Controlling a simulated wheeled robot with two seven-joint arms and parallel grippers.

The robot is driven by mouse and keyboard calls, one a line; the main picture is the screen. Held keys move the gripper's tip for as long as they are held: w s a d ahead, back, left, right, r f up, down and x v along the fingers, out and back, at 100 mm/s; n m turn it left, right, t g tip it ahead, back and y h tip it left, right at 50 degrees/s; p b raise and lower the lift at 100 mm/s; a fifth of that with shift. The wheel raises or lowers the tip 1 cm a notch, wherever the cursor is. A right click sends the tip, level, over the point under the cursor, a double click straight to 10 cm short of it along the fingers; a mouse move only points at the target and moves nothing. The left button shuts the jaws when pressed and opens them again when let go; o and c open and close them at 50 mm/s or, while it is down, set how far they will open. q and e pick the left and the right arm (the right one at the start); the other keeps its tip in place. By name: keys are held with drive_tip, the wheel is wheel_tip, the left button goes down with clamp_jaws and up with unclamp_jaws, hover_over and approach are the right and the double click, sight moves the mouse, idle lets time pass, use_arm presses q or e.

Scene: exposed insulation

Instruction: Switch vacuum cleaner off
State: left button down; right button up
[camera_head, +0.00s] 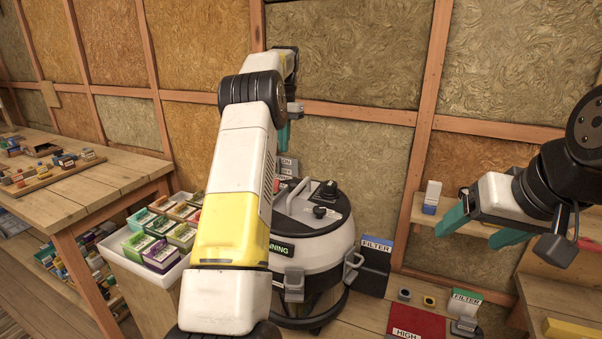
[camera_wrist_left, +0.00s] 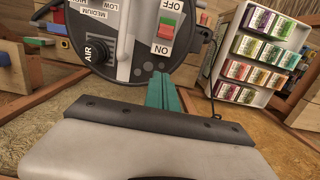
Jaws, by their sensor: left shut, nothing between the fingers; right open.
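The vacuum cleaner (camera_head: 312,240) is a white and black drum with a dark top, standing behind my left arm in the head view. A green-lettered sign (camera_head: 281,248) on its front shows "NNING"; the rest is hidden by my arm. In the left wrist view, its panel carries a red and green switch (camera_wrist_left: 165,29) between OFF and ON labels, and a black AIR knob (camera_wrist_left: 96,51). My left gripper (camera_wrist_left: 162,75) is shut and empty, its teal fingertips just below the ON label in the picture; contact cannot be told. My right gripper (camera_head: 474,230) is open and empty, off to the right.
A white tray of small boxes (camera_head: 113,252) stands left of the vacuum; a wooden workbench (camera_head: 75,200) is further left. An insulated wall closes the back.

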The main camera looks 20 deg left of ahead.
use_arm(q)
drive_tip(key=shift+f, duration=0.1)
drive_tip(key=f, duration=0.6)
drive_tip(key=s+f, duration=0.1)
drive_tip(key=f, duration=0.3)
drive_tip(key=shift+s+a+r, duration=0.15)
drive_tip(key=shift+s+r, duration=0.25)
drive_tip(key=shift+s, duration=0.2)
drive_tip(key=shift+s+a+r, duration=0.1)
drive_tip(key=shift+s+r, duration=0.25)
drive_tip(key=shift+s, duration=0.25)
drive_tip(key=shift+s+r, duration=0.2)
drive_tip(key=shift+s, duration=0.35)
drive_tip(key=shift+s+a+r+t, duration=0.1)
drive_tip(key=shift+s+r+t, duration=0.15)
drive_tip(key=shift+t, duration=0.35)
drive_tip(key=shift+s+a+r+t+h, duration=0.15)
drive_tip(key=shift+s+t, duration=0.25)
drive_tip(key=shift+t, duration=0.2)
drive_tip(key=shift+s+r+t+h, duration=0.15)
drive_tip(key=shift+s+t, duration=0.2)
drive_tip(key=shift+t, duration=0.25)
drive_tip(key=shift+s+t, duration=0.6)
drive_tip(key=shift+t, duration=0.6)
drive_tip(key=shift+r, duration=0.2)
